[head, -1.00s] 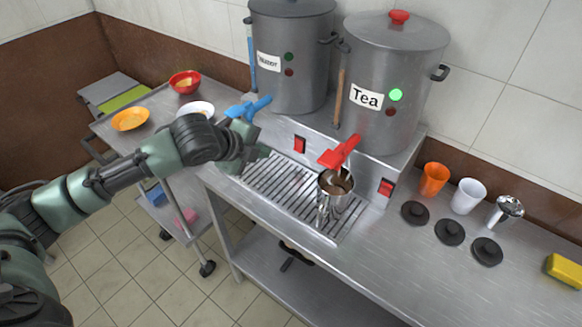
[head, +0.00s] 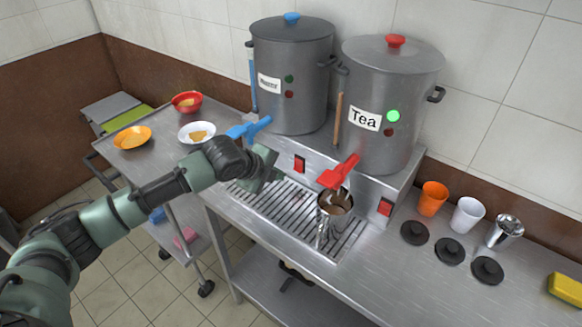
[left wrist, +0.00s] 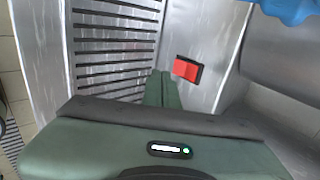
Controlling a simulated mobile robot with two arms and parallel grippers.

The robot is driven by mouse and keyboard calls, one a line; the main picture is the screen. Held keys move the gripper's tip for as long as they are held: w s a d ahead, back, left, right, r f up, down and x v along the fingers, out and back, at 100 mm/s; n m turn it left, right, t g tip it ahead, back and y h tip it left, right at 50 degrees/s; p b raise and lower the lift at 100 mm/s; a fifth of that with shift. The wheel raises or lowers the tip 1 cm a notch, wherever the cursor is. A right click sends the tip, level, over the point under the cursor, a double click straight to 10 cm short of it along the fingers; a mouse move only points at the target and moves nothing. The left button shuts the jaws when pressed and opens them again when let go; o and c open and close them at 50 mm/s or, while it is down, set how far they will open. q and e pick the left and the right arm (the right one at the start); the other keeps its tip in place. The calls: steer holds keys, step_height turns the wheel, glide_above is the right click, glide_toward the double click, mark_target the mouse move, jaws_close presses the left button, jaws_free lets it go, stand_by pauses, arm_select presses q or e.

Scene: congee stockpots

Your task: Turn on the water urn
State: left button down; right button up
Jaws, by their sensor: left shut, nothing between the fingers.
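The water urn (head: 297,110) is the left grey pot on the steel stand, with a blue lid knob and a blue tap (head: 250,128). Its green and red lamps (head: 289,86) both look dark. Its red switch (head: 300,163) is on the stand front below and also shows in the left wrist view (left wrist: 187,69). My left gripper (head: 275,177) is shut and empty, just in front of the stand over the drip grate. In the left wrist view its fingertips (left wrist: 162,76) are left of the switch, apparently apart from it. My right gripper is not in view.
The tea urn (head: 400,90) stands to the right, its green lamp lit. A metal cup (head: 327,232) with brown contents stands under its red tap (head: 338,175). Cups and black lids (head: 450,232) lie further right. A cart (head: 150,165) with bowls is at left.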

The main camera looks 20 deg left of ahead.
mark_target(297, 170)
arm_select(q)
steer(key=w, duration=0.1)
steer(key=w+d+f+p, duration=0.1)
steer(key=w, duration=0.1)
steer(key=w+d+f, duration=0.1)
steer(key=w, duration=0.1)
steer(key=shift+w+f, duration=0.2)
steer(key=shift+f, duration=0.05)
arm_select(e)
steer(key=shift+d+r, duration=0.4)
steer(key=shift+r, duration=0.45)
arm_select(q)
steer(key=shift+f, duration=0.3)
steer(key=shift+w+r+t, duration=0.1)
steer(key=shift+r+t, duration=0.15)
steer(key=shift+t, duration=0.05)
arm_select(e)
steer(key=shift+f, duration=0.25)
arm_select(q)
steer(key=shift+r, duration=0.1)
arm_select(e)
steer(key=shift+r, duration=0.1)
